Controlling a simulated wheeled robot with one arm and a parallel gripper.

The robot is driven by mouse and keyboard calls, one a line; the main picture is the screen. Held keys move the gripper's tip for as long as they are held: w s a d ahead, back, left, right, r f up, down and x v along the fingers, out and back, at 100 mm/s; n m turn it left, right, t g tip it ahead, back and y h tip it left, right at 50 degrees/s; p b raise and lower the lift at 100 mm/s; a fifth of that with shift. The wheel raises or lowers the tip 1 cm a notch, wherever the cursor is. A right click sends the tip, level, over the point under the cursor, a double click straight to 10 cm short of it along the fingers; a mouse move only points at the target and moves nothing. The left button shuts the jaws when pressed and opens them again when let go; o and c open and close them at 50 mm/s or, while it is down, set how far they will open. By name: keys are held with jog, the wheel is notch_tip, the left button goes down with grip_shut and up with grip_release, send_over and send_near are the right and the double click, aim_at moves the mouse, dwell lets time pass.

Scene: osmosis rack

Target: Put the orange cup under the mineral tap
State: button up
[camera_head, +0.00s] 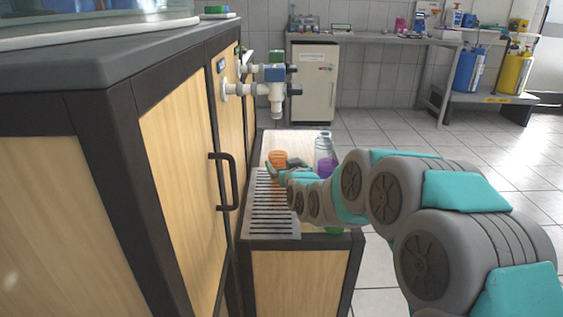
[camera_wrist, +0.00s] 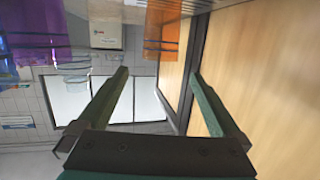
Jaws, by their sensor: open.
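The orange cup (camera_head: 278,158) stands on the low bench, towards its far left part beyond the slotted grate. In the wrist view the orange cup (camera_wrist: 162,38) shows at the top, in line with the gap between my fingers and apparently beyond their tips. My gripper (camera_head: 283,166) is open and empty, just on the near side of the cup; its two green fingers show in the wrist view (camera_wrist: 158,75). White taps (camera_head: 268,88), one with a blue and one with a green block, stick out from the cabinet above the bench. I cannot tell which is the mineral tap.
A purple cup (camera_head: 325,167) and a clear bottle (camera_head: 323,145) stand right of the orange cup. A green object (camera_head: 333,231) is partly hidden under my arm. The metal grate (camera_head: 268,212) is bare. The tall wooden cabinet (camera_head: 182,160) with a black handle bounds the left side.

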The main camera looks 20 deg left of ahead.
jog(key=shift+v, duration=1.5)
